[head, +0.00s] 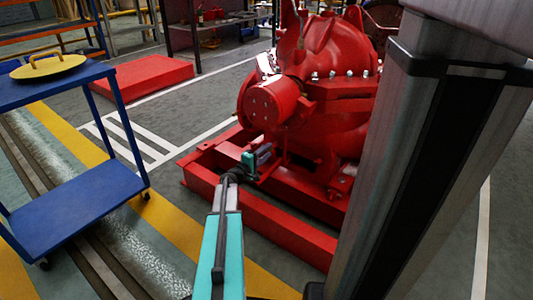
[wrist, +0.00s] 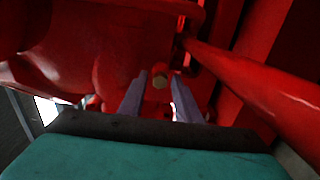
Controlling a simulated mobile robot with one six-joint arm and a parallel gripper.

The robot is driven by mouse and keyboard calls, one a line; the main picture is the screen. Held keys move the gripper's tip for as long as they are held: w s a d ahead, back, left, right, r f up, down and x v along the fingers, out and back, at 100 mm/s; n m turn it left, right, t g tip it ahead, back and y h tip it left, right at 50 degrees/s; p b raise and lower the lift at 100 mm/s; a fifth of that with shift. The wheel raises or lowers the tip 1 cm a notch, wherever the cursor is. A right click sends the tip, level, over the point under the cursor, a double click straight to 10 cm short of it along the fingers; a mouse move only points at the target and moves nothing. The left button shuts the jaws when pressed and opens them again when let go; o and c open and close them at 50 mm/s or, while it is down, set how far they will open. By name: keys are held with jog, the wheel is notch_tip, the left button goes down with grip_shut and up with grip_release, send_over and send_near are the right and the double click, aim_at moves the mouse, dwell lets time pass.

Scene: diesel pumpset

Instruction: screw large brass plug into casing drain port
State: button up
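The red pump casing (head: 330,130) stands on a red base frame in the head view. My gripper (head: 264,154) reaches in low beside the casing, under its round red end.
A red pipe (wrist: 255,80) runs close on the right in the wrist view. The red base rail (head: 270,225) lies below my arm. A blue trolley (head: 75,195) with a yellow lid (head: 48,67) stands at left, with open floor between.

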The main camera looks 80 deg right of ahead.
grip_shut()
jog(key=shift+d, duration=0.1)
dwell(0.4)
jog(key=m, duration=1.2)
jog(key=shift+r, duration=0.1)
grip_release()
dwell(0.4)
jog(key=shift+n, duration=0.3)
